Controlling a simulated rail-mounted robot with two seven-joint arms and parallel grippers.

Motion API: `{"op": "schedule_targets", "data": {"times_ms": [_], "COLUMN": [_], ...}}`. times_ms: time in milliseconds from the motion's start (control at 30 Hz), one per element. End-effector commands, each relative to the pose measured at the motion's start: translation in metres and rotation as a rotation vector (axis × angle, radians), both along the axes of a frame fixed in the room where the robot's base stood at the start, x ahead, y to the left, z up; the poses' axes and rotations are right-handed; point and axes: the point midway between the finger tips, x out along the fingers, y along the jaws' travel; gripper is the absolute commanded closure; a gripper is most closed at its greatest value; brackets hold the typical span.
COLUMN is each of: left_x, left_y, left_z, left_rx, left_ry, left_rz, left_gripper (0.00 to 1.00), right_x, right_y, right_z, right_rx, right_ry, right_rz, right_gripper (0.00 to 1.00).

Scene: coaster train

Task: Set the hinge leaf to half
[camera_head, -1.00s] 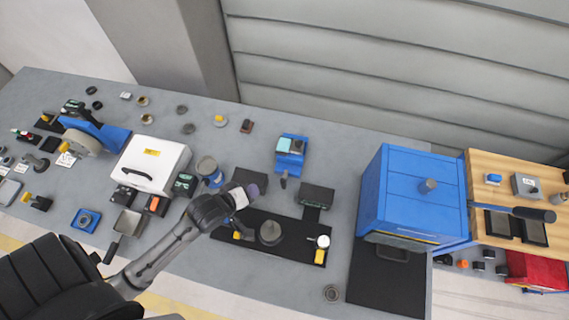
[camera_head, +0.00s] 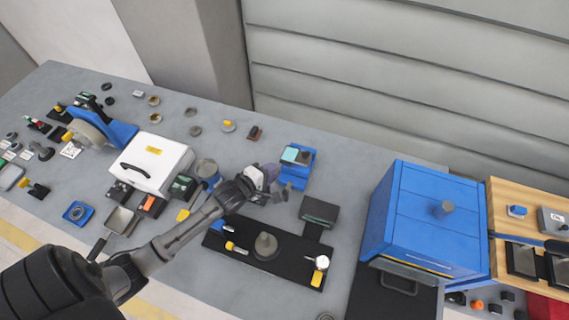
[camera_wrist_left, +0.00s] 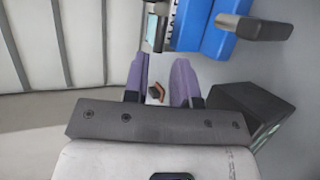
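A blue fixture (camera_head: 298,167) with a pale teal plate (camera_head: 296,155) on top stands at the middle of the table. A grey bar projects from its front; I cannot tell for sure which part is the hinge leaf. My left gripper (camera_head: 270,172) is just left of the fixture, its purple fingers apart. In the left wrist view the fingers (camera_wrist_left: 160,75) are open with nothing between them. The blue fixture (camera_wrist_left: 205,30) and the grey bar (camera_wrist_left: 250,26) lie beyond them, up and to the right. My right gripper is not in view.
A black box (camera_head: 319,210) stands right of the gripper. A black mat (camera_head: 285,262) with a grey knob lies in front. A white case (camera_head: 152,163) is to the left, and a blue cabinet (camera_head: 425,215) to the right.

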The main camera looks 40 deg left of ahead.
Motion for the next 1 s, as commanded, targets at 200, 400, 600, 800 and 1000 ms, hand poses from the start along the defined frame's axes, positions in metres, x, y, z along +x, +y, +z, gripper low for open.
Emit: {"op": "schedule_targets", "data": {"times_ms": [200, 400, 600, 800, 1000], "left_x": [0.035, 0.054, 0.062, 0.063, 0.063], "left_y": [-0.001, -0.002, -0.003, -0.003, -0.003], "left_z": [-0.012, -0.019, -0.022, -0.022, -0.022], "left_rx": [0.002, 0.002, 0.002, 0.002, 0.002], "left_ry": [-0.001, 0.0, 0.0, 0.001, 0.001], "left_rz": [-0.001, -0.001, -0.001, -0.001, -0.001], "left_gripper": [0.75, 0.75, 0.75, 0.75, 0.83], "right_x": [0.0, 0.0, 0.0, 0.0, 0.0], "right_y": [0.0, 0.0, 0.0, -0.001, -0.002], "right_z": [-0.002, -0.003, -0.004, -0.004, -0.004], "right_rx": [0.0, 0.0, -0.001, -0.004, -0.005], "right_ry": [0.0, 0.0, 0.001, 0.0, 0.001], "right_rz": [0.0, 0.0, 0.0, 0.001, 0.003], "right_gripper": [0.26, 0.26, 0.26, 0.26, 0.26]}}
